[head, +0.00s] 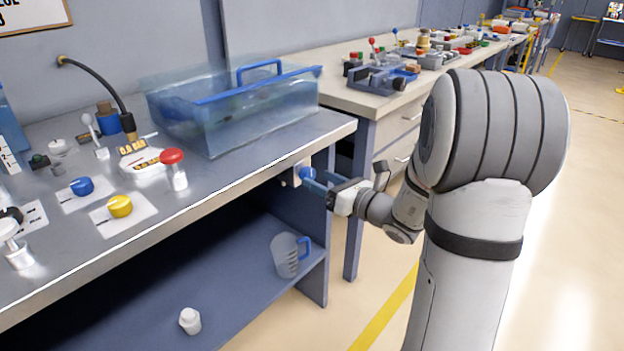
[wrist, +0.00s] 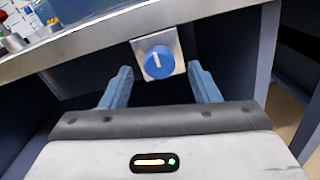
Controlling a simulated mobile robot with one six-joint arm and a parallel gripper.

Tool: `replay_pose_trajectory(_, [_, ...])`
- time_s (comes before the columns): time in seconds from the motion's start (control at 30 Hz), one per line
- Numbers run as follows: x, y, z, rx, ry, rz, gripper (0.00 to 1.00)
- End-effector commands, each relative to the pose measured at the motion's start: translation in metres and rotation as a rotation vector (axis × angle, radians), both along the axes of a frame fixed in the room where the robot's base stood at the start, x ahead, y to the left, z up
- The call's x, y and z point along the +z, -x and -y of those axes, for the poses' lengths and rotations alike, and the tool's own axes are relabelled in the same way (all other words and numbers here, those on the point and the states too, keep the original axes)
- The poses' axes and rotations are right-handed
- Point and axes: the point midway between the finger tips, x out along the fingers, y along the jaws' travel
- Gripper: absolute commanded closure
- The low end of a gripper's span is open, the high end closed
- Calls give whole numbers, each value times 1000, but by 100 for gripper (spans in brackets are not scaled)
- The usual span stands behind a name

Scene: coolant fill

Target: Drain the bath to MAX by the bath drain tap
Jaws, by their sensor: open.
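The bath (head: 215,115) is a clear blue-tinted tank with a blue rim and handle, standing on the metal bench; I cannot read its level or a MAX mark. The drain tap is a round blue knob (wrist: 158,62) with a white pointer line, on a grey plate under the bench's front edge. The pointer stands nearly upright in the wrist view. In the head view the knob (head: 306,173) shows just beyond my fingertips. My gripper (wrist: 162,80) is open, with one blue finger on each side of the knob. Whether a finger touches it I cannot tell.
A clear jug (head: 287,255) with a blue handle and a white bottle (head: 190,320) stand on the lower shelf. A red-topped lever (head: 174,165), a yellow knob (head: 120,206) and another blue knob (head: 82,186) sit on the bench top. The floor at right is clear.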

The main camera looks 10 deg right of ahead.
Motion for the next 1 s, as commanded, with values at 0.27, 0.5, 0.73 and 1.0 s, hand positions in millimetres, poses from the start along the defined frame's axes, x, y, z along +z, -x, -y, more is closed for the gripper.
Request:
replay_pose_trajectory(0.27, [-1, -22, -17, 3, 1, -2, 44])
replay_pose_trajectory(0.5, [0, -23, -18, 1, 1, -1, 44])
replay_pose_trajectory(0.73, [0, -23, -18, 2, 2, -1, 61])
replay_pose_trajectory(1.0, [0, -23, -18, 3, 2, -1, 83])
